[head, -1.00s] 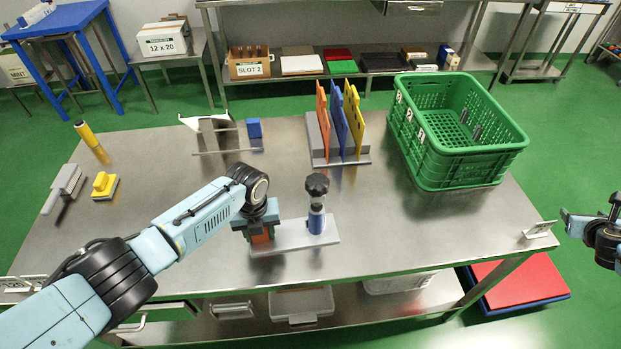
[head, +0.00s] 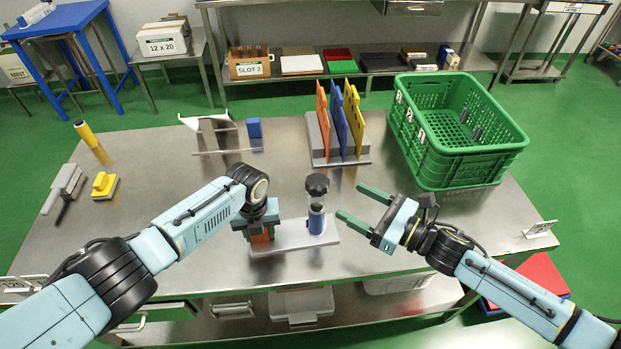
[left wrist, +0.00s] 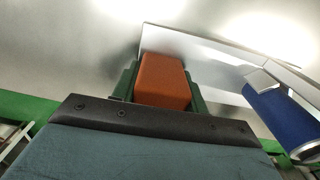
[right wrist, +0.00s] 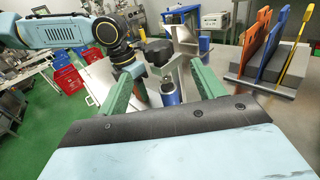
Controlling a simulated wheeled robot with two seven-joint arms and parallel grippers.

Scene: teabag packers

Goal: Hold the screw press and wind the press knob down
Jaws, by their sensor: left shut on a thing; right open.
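The screw press has a flat pale base plate (head: 290,236), a blue cylinder (head: 317,220) and a black lobed press knob (head: 317,184) on top; it stands upright near the table's front edge. My left gripper (head: 260,232) is shut on the orange block (left wrist: 163,80) at the left end of the base. The blue cylinder also shows in the left wrist view (left wrist: 280,112). My right gripper (head: 350,203) is open, its green fingers pointing left toward the press, a short gap right of it. In the right wrist view the knob (right wrist: 157,52) lies between the fingers, farther off.
A rack with orange, blue and yellow dividers (head: 320,150) stands behind the press. A green crate (head: 450,165) stands at the back right. The table (head: 200,180) is clear around the press.

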